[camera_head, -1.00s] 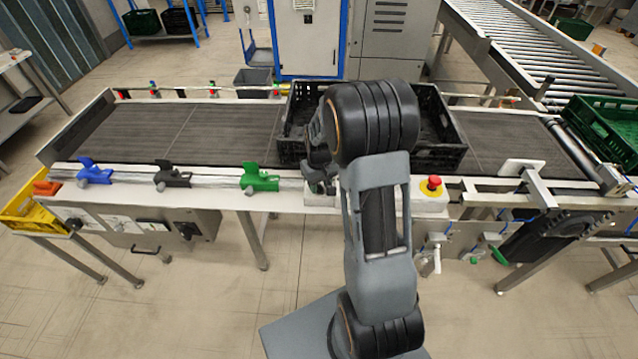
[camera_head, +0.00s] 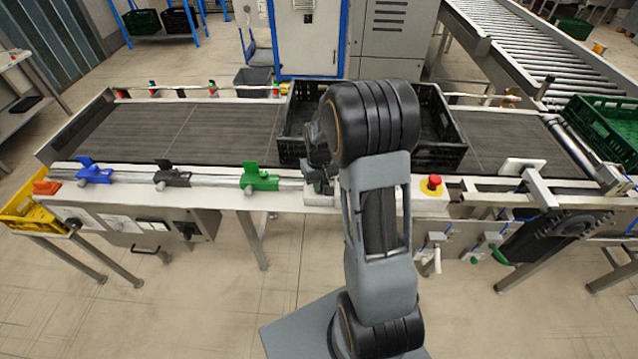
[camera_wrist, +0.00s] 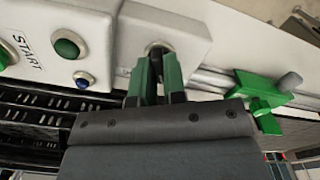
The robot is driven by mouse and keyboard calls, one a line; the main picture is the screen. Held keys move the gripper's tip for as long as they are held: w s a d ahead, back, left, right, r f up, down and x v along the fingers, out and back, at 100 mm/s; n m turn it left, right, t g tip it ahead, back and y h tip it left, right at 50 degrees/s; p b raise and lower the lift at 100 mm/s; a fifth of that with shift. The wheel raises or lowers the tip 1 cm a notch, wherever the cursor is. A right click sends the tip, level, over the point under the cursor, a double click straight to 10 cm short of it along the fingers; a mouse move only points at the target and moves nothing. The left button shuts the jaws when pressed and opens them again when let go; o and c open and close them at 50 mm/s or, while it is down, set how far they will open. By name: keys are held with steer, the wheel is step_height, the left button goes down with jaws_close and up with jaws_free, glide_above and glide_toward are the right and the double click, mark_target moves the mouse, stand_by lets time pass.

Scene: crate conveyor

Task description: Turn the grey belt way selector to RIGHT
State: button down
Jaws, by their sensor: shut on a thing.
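The selector (camera_wrist: 157,52) shows in the wrist view as a small dark knob in a round pale collar on a light grey control box (camera_wrist: 190,32). My gripper (camera_wrist: 156,70) has its two green-padded fingers on either side of the knob and is shut on it. The fingers cover most of the knob, so which way it points cannot be told. In the head view my gripper (camera_head: 318,160) is at the front rail of the conveyor, partly behind my arm, and the selector is hidden there.
A black crate (camera_head: 440,157) stands on the belt (camera_head: 190,130). A red emergency stop (camera_head: 433,183) is right of my arm.

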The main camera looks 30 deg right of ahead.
steer(key=m+b, duration=0.2)
steer(key=m, duration=0.4)
steer(key=m+b, duration=0.1)
steer(key=m, duration=0.3)
steer(key=shift+m, duration=0.7)
steer(key=c, duration=1.2)
jaws_free()
step_height(320, 180, up, 14)
steer(key=shift+f+b, duration=0.1)
steer(key=shift+b, duration=0.3)
